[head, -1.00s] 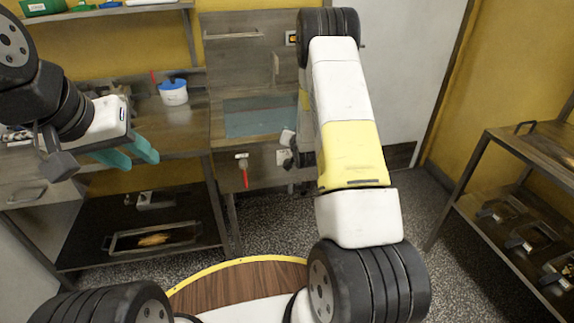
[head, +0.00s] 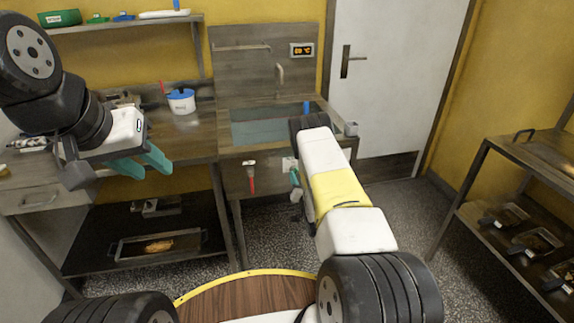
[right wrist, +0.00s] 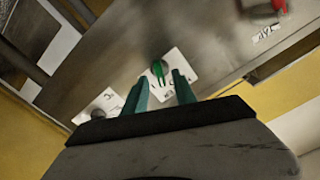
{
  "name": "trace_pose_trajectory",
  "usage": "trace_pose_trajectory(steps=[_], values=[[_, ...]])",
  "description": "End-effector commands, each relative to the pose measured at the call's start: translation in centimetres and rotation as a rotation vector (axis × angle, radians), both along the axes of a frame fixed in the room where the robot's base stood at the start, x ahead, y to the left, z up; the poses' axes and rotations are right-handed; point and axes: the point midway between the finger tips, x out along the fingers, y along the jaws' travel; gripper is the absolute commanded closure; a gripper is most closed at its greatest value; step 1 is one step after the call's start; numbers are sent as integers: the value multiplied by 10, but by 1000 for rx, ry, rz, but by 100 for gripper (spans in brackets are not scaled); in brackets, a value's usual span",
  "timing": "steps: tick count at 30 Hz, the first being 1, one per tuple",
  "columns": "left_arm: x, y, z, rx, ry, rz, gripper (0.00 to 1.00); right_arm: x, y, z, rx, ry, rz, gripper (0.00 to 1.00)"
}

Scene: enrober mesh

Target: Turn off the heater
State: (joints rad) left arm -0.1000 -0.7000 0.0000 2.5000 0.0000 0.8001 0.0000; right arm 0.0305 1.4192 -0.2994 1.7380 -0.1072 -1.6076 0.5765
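A steel sink unit (head: 232,176) stands at the back, with water in its basin (head: 270,128). A temperature display (head: 301,50) on its backsplash seems to read 69 °C. In the right wrist view, a green knob (right wrist: 159,68) sits on a white plate (right wrist: 182,59) on the unit's front. My right gripper (right wrist: 160,77) is open, its teal fingertips either side of the knob; contact cannot be told. In the head view, my right gripper (head: 296,180) is mostly hidden. My left gripper (head: 151,168) is open and empty.
A red-handled valve (head: 251,177) hangs under the sink, left of the knob plate. A rack (head: 487,150) with trays is at right. The floor between is clear.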

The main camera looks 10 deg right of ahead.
Motion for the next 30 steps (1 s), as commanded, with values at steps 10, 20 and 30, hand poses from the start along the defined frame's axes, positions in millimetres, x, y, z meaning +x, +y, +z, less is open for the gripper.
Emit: trace_pose_trajectory(steps=[10,20,30], values=[[0,0,0,0,0,0,64,24,1,0,0,1,0,67],[0,0,0,0,0,0,64,24,1,0,0,1,0,99],[0,0,0,0,0,0,64,25,1,0,-20,-1,0,100]])
